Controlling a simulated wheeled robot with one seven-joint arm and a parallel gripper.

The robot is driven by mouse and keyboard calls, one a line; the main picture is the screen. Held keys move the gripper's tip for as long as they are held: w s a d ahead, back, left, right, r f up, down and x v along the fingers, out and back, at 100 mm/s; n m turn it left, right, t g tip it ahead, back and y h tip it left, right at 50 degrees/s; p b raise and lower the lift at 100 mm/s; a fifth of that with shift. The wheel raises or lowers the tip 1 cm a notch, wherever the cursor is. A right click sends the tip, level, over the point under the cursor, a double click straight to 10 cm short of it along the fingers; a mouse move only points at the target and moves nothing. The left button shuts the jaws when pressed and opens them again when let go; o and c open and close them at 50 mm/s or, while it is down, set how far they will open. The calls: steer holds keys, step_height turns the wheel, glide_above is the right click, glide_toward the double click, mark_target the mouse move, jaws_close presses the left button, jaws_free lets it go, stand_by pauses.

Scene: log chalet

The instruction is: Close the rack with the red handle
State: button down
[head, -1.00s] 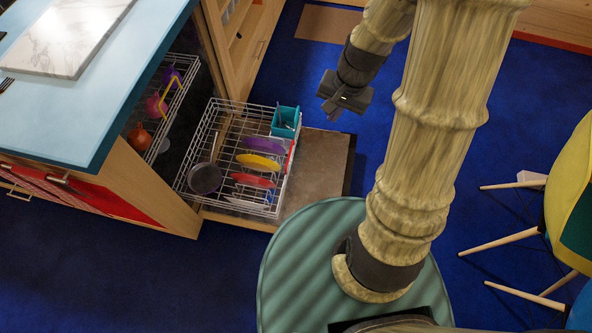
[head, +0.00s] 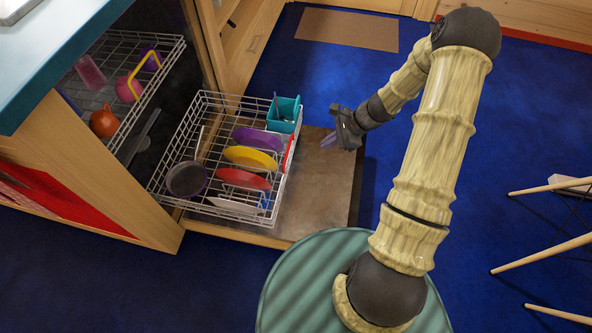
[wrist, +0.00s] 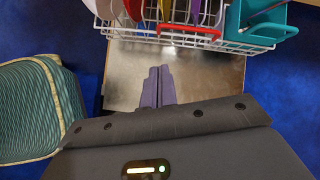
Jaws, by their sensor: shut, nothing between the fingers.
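The lower dishwasher rack (head: 170,208) is a white wire basket pulled out over the lowered door (head: 325,185). Its red handle (head: 289,154) is on the front side, and in the wrist view the red handle (wrist: 190,32) is at the top centre. The rack holds purple, yellow and red plates, a dark pan and a teal cutlery basket (head: 284,114). My gripper (head: 328,140) is to the right of the rack, apart from the handle. In the wrist view my gripper's fingers (wrist: 158,85) are together and empty, over the door and short of the handle.
The upper rack (head: 108,103), with an orange teapot and cups, sits inside the dishwasher at left. An open wooden drawer or cabinet (head: 242,45) stands behind. Chair legs (head: 550,187) are at the right. Blue floor lies open beyond the door.

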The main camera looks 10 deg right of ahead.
step_height(320, 180, down, 11)
steer(key=w+d+m+t+y+b, duration=0.1)
steer(key=w+m+b, duration=0.1)
steer(key=b, duration=0.3)
steer(key=shift+w+d+r+m, duration=0.2)
steer(key=shift+w+m, duration=0.1)
steer(key=shift+m, duration=0.6)
steer(key=shift+f, duration=0.1)
steer(key=b, duration=0.7)
glide_toward(288, 163)
steer(key=x, duration=0.5)
steer(key=shift+s+d+f, duration=0.15)
steer(key=shift+f, duration=0.35)
steer(key=shift+a+r, duration=0.15)
steer(key=shift+a, duration=0.25)
